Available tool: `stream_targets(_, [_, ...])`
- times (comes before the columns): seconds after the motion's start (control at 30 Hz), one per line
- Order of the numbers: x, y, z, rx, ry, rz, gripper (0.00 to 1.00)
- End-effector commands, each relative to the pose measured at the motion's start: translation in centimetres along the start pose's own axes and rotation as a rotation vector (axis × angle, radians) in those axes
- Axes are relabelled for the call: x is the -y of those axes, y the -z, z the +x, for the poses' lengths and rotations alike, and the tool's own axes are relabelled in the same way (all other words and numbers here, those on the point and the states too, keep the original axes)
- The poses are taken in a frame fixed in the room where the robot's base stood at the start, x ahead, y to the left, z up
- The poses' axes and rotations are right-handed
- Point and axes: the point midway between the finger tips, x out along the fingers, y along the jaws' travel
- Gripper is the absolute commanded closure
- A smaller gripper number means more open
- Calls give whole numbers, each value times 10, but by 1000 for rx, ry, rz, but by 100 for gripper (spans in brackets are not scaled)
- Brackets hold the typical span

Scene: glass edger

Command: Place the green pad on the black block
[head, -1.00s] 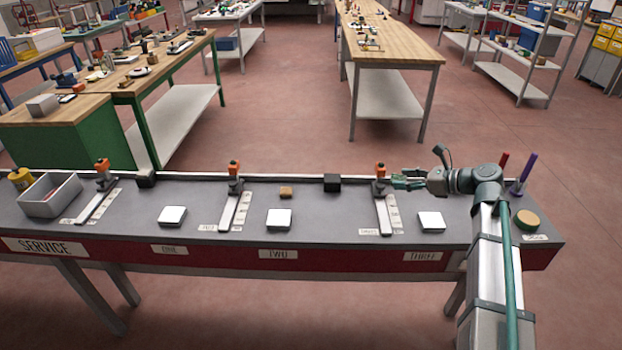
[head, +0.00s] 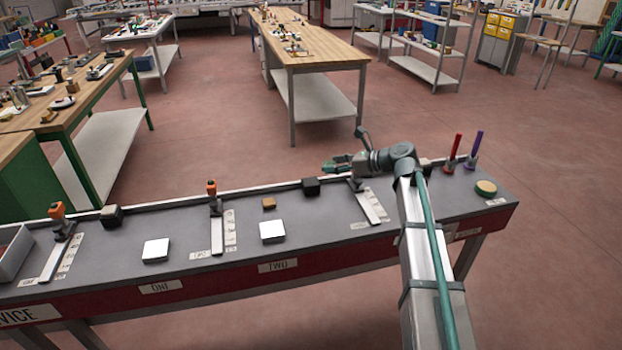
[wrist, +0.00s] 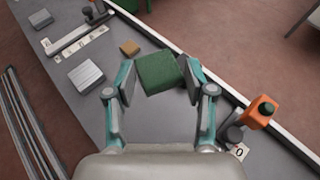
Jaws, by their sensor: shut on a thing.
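My gripper (head: 338,166) is shut on the green pad. In the wrist view, the green pad (wrist: 158,72) is a dark green square piece between the two fingertips. In the head view, the gripper is above the back edge of the grey bench, up and to the right of a black block (head: 310,187). That block stands near the bench's back rail, right of a small wooden block (head: 269,203). In the wrist view I cannot make out the black block; the pad may hide it. Another dark block (head: 112,216) stands further left.
An orange-topped clamp (wrist: 262,113) stands close to my right finger in the wrist view. Another clamp (head: 212,190) stands further left. White square pieces (head: 272,231) lie along the front.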

Motion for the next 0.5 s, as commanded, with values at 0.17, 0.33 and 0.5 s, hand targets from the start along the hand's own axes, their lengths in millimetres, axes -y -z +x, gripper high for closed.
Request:
stream_targets(0.17, [24,0,41,-1,-4,1,58])
stream_targets(0.33, [39,11,76,-2,-3,2,58])
stream_targets(0.5, [48,29,101,-1,-2,1,58])
